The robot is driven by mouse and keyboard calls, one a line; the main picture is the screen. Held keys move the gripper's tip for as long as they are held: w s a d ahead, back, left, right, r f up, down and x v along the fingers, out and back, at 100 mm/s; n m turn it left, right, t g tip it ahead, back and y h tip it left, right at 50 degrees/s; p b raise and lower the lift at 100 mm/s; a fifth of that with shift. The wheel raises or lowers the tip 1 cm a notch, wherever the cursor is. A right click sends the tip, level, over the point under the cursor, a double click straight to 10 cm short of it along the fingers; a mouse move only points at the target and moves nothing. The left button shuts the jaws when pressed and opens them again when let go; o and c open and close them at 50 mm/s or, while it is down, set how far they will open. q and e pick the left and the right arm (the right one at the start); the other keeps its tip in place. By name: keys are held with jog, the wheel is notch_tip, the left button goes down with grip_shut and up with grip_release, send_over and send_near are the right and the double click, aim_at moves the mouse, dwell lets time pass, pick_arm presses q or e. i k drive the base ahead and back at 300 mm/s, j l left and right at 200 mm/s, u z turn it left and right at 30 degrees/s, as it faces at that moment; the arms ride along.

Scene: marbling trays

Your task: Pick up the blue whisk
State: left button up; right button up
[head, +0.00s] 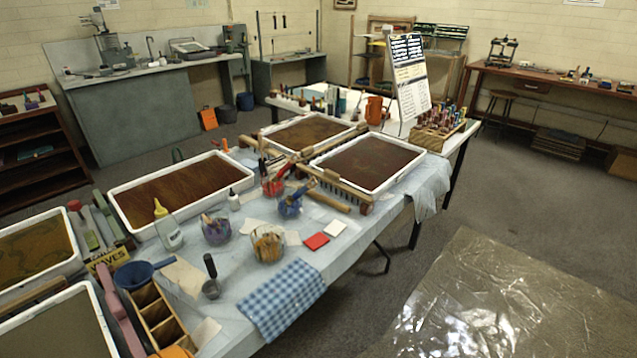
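A blue tool (291,205), perhaps the blue whisk, is near the middle of the cloth-covered table, with a thin part slanting up to the right. It is too small to tell its exact shape, or whether it stands in a container. A similar red item (273,185) is just behind and left of it. A dark blue round item with a handle (134,274), like a ladle or funnel, lies at the near left by a wooden divided box. Neither of my grippers is in view.
Marbling trays (112,194) line the table. Around the blue tool are a glass bowl of purple items (216,229), a bowl of yellow items (267,243), a wooden rake (345,187) and red and white squares. A checked cloth (281,300) hangs over the front edge. A plastic sheet covers the floor.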

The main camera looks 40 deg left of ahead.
aim_at(308, 186)
jog(key=i+z, duration=0.2)
jog(key=z, duration=0.25)
jog(key=i+j+z, duration=0.1)
jog(key=z, duration=0.35)
jog(key=i+j+z, duration=0.25)
jog(key=z, duration=0.6)
jog(key=i+j+z, duration=0.1)
jog(key=z, duration=0.4)
jog(key=j+z, duration=0.15)
jog(key=z, duration=0.3)
jog(key=j+z, duration=0.1)
jog(key=z, duration=0.4)
jog(key=j+z, duration=0.1)
jog(key=z, duration=0.85)
jog(key=j+z, duration=0.15)
jog(key=z, duration=0.3)
jog(key=k+l, duration=0.05)
